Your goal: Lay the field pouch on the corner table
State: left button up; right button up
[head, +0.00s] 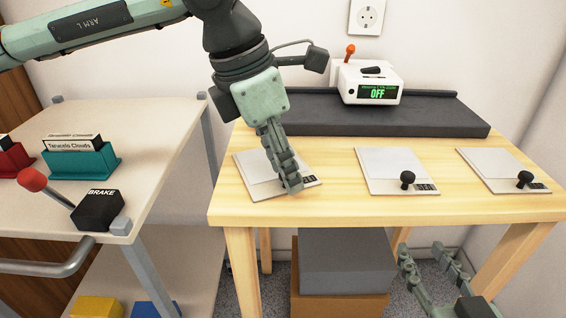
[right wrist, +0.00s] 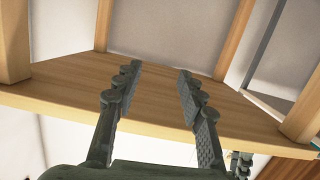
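No field pouch can be made out in either view. A wooden table (head: 330,208), perhaps the corner table, stands in the middle and right of the head view; its wood also shows in the right wrist view (right wrist: 150,97). My left gripper (head: 293,188) points down over the front right of the left grey plate (head: 253,167). Its fingers look close together, seen edge-on, and hide part of the plate; their gap is not visible. My right gripper (head: 430,250) is low in front of the table. In the right wrist view (right wrist: 158,75) its fingers are apart with nothing between.
Two more plates (head: 390,165) (head: 494,163) with black knobs lie on the table. Behind them, a white device (head: 369,83) reading OFF stands on a dark shelf (head: 440,112). Grey and brown boxes (head: 345,262) sit beneath. A cart (head: 150,130) with a brake lever stands left.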

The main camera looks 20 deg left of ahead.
pick_arm(q)
jog(key=p+v, duration=0.1)
jog(key=v, duration=1.1)
pick_arm(e)
jog(key=s+d+f+g+h, duration=0.1)
jog(key=d+f+g, duration=0.2)
jog(key=f, duration=0.3)
jog(key=shift+s+d+h, duration=0.4)
jog(key=shift+d, duration=0.1)
pick_arm(q)
jog(key=shift+c, duration=0.5)
